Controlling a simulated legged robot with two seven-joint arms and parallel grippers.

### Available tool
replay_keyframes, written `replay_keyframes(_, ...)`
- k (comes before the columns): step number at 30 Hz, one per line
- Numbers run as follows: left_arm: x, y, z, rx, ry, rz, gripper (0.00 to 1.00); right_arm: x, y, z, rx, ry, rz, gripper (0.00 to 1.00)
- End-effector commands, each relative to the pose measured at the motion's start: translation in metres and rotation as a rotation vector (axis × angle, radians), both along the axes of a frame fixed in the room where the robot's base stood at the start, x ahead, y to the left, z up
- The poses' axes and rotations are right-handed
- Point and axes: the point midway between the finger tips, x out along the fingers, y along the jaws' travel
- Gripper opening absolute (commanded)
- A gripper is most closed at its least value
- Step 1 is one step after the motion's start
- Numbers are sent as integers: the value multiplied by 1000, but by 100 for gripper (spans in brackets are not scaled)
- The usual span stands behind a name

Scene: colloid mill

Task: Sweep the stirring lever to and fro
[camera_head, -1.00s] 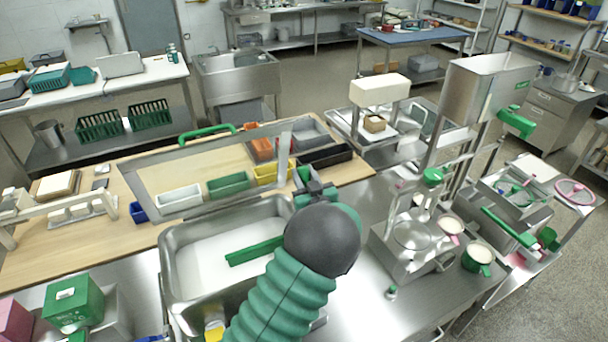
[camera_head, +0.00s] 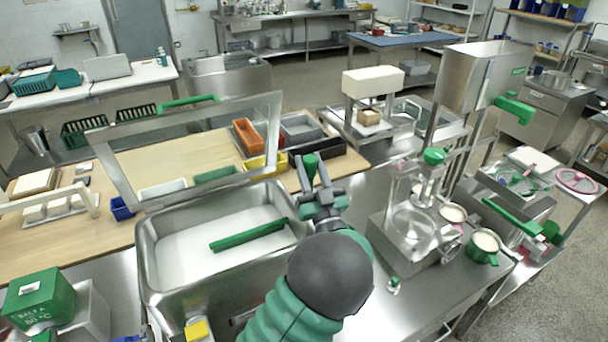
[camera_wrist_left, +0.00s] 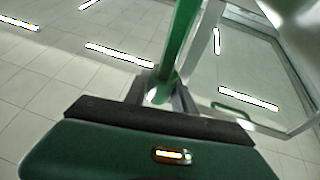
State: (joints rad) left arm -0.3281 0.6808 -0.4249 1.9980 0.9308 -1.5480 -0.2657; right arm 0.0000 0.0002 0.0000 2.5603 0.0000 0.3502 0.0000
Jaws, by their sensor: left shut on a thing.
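The stirring lever shows as an upright green grip (camera_head: 310,160) at the right wall of a steel vat (camera_head: 147,262). In the left wrist view it is a green rod (camera_wrist_left: 180,40) rising between the fingers. My left gripper (camera_head: 318,192) is shut around the lever, and its fingers (camera_wrist_left: 160,92) meet the rod in the left wrist view. A green bar (camera_head: 248,235) lies across the white contents (camera_head: 195,245) of the vat. The lever's lower end and any link to the bar are hidden. My right gripper is not in view.
The vat's framed lid (camera_head: 108,165) stands raised, with a green handle (camera_head: 188,102). Colored bins (camera_head: 248,137) stand on the wooden board behind. A steel machine with a glass funnel (camera_head: 412,225) stands to the right. A green box (camera_head: 40,298) is at front left.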

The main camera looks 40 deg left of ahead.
Motion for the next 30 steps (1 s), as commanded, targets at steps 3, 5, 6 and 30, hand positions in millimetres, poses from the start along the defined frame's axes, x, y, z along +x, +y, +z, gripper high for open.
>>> replay_keyframes(3,0,-2,-1,5,0,-3,0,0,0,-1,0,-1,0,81)
replay_keyframes(5,0,-2,0,4,0,-3,0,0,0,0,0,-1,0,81)
replay_keyframes(6,0,-2,-1,5,2,-4,0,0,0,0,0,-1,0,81)
replay_keyframes(30,-18,-27,-21,4,4,-5,53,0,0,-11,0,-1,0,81)
